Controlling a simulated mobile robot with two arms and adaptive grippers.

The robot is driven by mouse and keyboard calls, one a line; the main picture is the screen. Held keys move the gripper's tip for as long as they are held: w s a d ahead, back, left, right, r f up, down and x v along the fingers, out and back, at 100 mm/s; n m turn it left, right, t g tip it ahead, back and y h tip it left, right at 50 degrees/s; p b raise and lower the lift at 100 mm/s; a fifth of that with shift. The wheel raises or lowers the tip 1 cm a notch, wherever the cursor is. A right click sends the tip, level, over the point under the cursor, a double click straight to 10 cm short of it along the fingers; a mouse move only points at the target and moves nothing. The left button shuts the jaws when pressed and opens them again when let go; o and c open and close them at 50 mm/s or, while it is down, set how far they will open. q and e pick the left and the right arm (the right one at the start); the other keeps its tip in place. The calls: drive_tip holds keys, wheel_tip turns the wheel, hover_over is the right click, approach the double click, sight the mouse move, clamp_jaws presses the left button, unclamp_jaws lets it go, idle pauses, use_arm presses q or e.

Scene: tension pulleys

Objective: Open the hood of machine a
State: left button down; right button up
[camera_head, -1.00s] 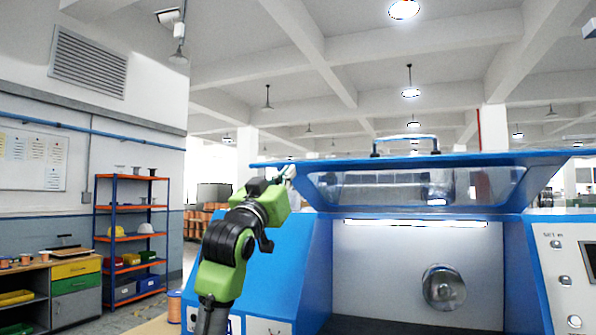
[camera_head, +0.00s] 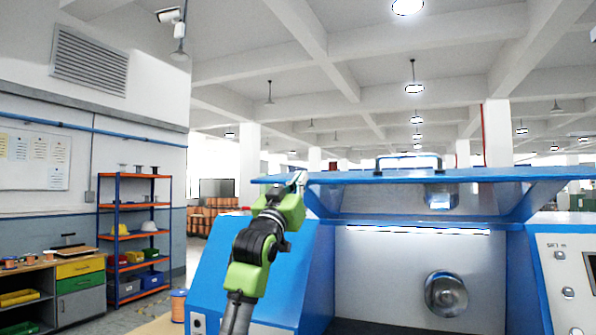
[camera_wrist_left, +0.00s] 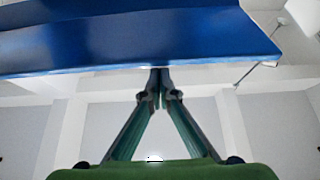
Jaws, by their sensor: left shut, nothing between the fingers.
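The blue hood (camera_head: 430,176) of the machine is raised, with its clear window panel tilted up and a bar handle (camera_head: 408,162) on its top. Below it the lit chamber is open and shows a round metal spindle (camera_head: 446,294). My left gripper (camera_head: 300,178) is at the left front corner of the hood, its fingers closed together. In the left wrist view the fingertips (camera_wrist_left: 160,74) meet at the lower edge of the blue hood panel (camera_wrist_left: 130,40), with nothing visible between them. Whether they touch the edge I cannot tell. My right gripper is not in view.
The machine's sloped blue side (camera_head: 270,270) stands below my left arm. A control panel (camera_head: 565,270) is at the right. An orange shelf (camera_head: 135,235) and a drawer bench (camera_head: 75,285) stand at the left by the wall.

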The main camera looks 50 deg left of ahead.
use_arm(q)
drive_tip(key=shift+f, duration=0.5)
wheel_tip(320, 180, down, 15)
drive_tip(key=s+b, duration=0.1)
drive_tip(key=b, duration=1.2)
drive_tip(key=shift+s+d+f+b, duration=0.2)
drive_tip(key=shift+d+b, duration=0.1)
drive_tip(key=shift+d, duration=0.1)
drive_tip(key=shift+w, duration=0.1)
